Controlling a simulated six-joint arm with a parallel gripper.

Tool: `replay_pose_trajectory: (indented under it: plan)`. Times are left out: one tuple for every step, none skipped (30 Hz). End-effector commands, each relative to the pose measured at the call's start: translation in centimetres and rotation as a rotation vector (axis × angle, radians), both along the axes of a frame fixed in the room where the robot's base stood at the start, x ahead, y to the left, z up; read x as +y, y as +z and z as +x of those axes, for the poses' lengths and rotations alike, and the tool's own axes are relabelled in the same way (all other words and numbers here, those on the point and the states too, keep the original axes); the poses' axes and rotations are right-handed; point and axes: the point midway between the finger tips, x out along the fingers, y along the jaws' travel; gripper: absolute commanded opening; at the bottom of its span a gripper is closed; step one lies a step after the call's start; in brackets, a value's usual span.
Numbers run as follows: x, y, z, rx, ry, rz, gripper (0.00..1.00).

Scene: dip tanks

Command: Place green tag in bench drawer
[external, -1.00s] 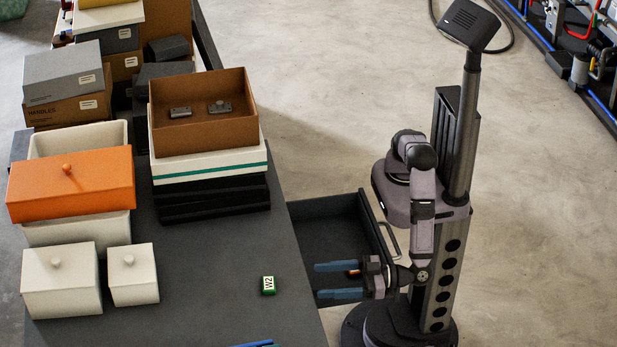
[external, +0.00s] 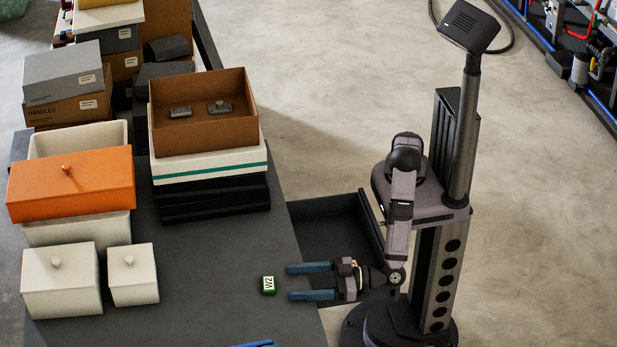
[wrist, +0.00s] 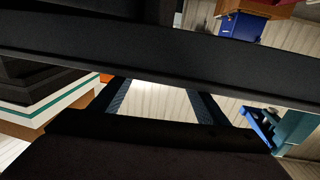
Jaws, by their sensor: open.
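The green tag (external: 268,285), with a white face marked W2, lies on the dark bench top near its right edge. The bench drawer (external: 328,235) is dark, pulled out from the bench's right side, and its visible inside looks empty. My gripper (external: 289,282) is open and empty, its blue fingers pointing left. Its fingertips are close to the right of the tag, with the tag lined up with the gap. The wrist view shows the spread fingers (wrist: 160,98) partly behind dark surfaces; I cannot make out the tag there.
A brown tray (external: 206,135) with two grey parts sits on a stack at the bench's middle. An orange-lidded box (external: 72,185) and two white lidded boxes (external: 62,283) (external: 133,276) stand at left. A blue item (external: 262,344) shows at the bottom edge. Bench around the tag is clear.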

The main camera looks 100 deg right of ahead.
Motion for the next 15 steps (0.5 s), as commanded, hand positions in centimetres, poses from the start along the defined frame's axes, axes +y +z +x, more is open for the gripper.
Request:
replay_pose_trajectory:
  plan:
    - [-0.3, -0.2, 0.8, 0.0, -0.005, 0.0, 0.69]
    - [-0.3, -0.2, 1.2, -0.001, -0.005, -0.001, 0.69]
    - [-0.4, -0.1, 1.8, -0.001, -0.004, -0.001, 0.69]
    - [-0.5, -0.2, 2.2, 0.0, -0.004, 0.0, 0.69]
    - [-0.5, -0.2, 2.6, 0.0, -0.004, 0.0, 0.69]
    - [-0.5, -0.2, 3.0, 0.0, -0.004, 0.001, 0.69]
    - [-0.6, -0.2, 3.4, -0.001, -0.003, 0.0, 0.69]
    - [-0.6, -0.1, 3.6, -0.001, -0.003, 0.0, 0.69]
    - [-0.6, -0.1, 3.9, -0.001, -0.002, -0.001, 0.69]
    - [-0.6, -0.1, 4.1, 0.0, -0.002, -0.001, 0.69]
    - [-0.6, -0.1, 4.2, 0.0, -0.001, -0.001, 0.69]
    - [-0.6, -0.1, 4.3, 0.0, -0.001, -0.001, 0.69]
    - [-0.6, -0.1, 4.4, 0.0, -0.001, -0.001, 0.69]
    - [-0.6, -0.1, 4.4, 0.0, -0.001, -0.001, 0.69]
    - [-0.6, 0.0, 4.4, 0.0, -0.001, -0.002, 0.69]
